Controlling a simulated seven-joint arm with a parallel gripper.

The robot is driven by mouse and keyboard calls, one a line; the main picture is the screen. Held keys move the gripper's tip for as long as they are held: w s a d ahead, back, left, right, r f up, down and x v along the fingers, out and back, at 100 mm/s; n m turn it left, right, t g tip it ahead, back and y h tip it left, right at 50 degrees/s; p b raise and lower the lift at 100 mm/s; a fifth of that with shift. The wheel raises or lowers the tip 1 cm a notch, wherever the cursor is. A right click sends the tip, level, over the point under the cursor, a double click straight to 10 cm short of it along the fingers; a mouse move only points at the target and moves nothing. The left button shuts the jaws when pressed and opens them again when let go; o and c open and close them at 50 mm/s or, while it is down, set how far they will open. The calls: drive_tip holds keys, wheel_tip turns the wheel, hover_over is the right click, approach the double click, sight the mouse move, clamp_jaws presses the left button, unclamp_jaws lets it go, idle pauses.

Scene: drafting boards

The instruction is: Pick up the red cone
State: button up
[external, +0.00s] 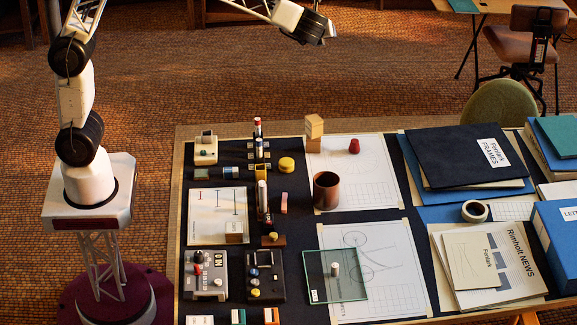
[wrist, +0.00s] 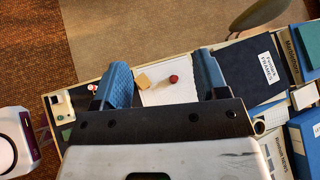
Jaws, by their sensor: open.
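A small red piece (external: 354,146), the only candidate I see for the red cone, stands on a white sheet at the far middle of the table. It looks like a short cone with its top cut off. In the wrist view the red piece (wrist: 174,78) lies between my two blue fingers, a little right of centre, well below them. My gripper (wrist: 162,82) is open and empty. In the external view my gripper (external: 322,32) is high above the far side of the table, clear of everything.
A wooden block (external: 314,127) stands just left of the red piece; it also shows in the wrist view (wrist: 143,81). A brown cup (external: 327,191) stands nearer the front. Dark folders (external: 455,160) lie to the right. Several small items crowd the left side.

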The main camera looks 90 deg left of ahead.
drive_tip(key=w+d+f+m+t+y, duration=0.1)
drive_tip(key=w+f+m+y, duration=0.2)
drive_tip(key=w, duration=0.7)
drive_tip(key=m+h, duration=0.1)
approach(355, 140)
drive_tip(key=shift+t, duration=0.4)
drive_tip(key=x, duration=0.4)
drive_tip(key=shift+s+a+f, duration=0.1)
drive_tip(key=shift+a+f, duration=0.2)
drive_tip(key=shift+a, duration=0.1)
drive_tip(key=shift+a+h, duration=0.1)
drive_tip(key=shift+h, duration=0.2)
drive_tip(key=shift+x, duration=2.4)
drive_tip(key=c, duration=1)
drive_tip(key=shift+r, duration=0.1)
